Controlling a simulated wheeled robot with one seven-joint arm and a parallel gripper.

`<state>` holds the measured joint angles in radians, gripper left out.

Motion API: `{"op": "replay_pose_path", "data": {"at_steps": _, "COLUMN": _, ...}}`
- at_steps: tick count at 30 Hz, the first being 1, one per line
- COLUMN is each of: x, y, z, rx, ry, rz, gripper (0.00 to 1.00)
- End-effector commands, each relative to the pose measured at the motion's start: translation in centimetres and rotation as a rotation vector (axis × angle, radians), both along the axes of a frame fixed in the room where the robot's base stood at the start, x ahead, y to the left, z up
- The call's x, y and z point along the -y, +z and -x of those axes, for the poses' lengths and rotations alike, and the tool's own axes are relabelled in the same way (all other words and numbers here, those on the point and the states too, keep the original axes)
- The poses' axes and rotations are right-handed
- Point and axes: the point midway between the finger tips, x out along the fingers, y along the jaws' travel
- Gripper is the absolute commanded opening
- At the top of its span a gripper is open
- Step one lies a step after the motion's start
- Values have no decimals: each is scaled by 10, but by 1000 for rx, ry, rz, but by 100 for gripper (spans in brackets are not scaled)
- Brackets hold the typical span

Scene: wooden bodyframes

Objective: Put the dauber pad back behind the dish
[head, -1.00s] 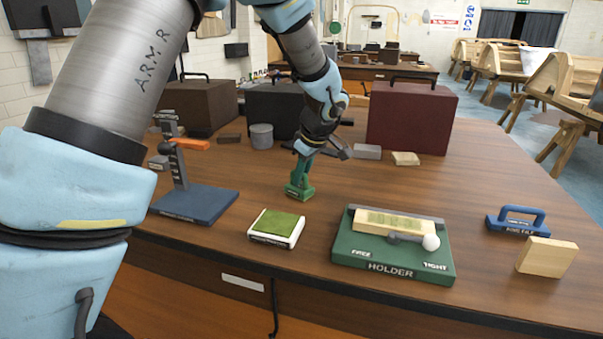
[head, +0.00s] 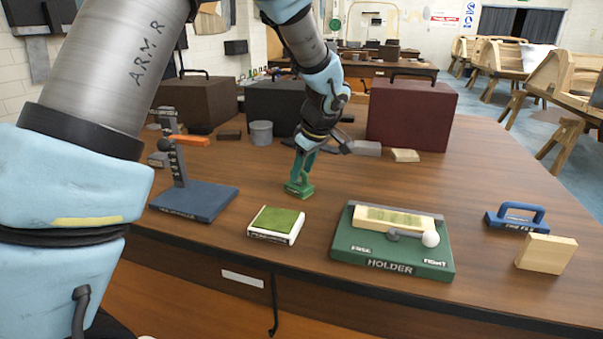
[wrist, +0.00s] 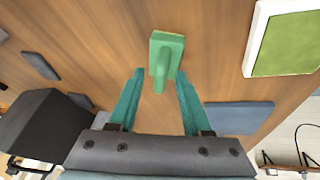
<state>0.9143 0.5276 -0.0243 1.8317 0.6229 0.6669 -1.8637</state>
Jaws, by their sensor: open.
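The dauber pad (head: 298,188), a green block with an upright handle, stands on the table behind the dish. It also shows in the wrist view (wrist: 167,42). The dish (head: 257,235) is a low white tray with a green top, near the table's front edge; it shows at the upper right of the wrist view (wrist: 253,35). My gripper (head: 302,172) points down just above the dauber pad. In the wrist view my teal fingers (wrist: 160,74) are spread, one on each side of the handle, with a visible gap on both sides.
A blue stand with an orange arm (head: 190,200) is left of the dish. The green holder (head: 390,265) with a wooden block is to its right. A blue-handled tool (head: 515,222) and a wooden block (head: 546,255) lie far right. Cases (head: 410,115) stand behind.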

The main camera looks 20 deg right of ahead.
Motion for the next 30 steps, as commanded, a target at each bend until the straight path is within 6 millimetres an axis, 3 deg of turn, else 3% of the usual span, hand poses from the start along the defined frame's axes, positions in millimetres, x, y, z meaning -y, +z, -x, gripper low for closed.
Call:
{"op": "replay_pose_path", "data": {"at_steps": 9, "x": 4, "y": 59, "z": 26, "rx": 3, "ry": -3, "rz": 4, "gripper": 49}}
{"op": "replay_pose_path", "data": {"at_steps": 15, "x": 5, "y": 87, "z": 39, "rx": 1, "ry": -2, "rz": 2, "gripper": 49}}
{"op": "replay_pose_path", "data": {"at_steps": 26, "x": 3, "y": 99, "z": 42, "rx": -1, "ry": -2, "rz": -2, "gripper": 49}}
{"op": "replay_pose_path", "data": {"at_steps": 29, "x": -16, "y": 92, "z": 35, "rx": -24, "ry": -21, "rz": -18, "gripper": 49}}
{"op": "replay_pose_path", "data": {"at_steps": 30, "x": -31, "y": 87, "z": 30, "rx": -41, "ry": -36, "rz": -32, "gripper": 49}}
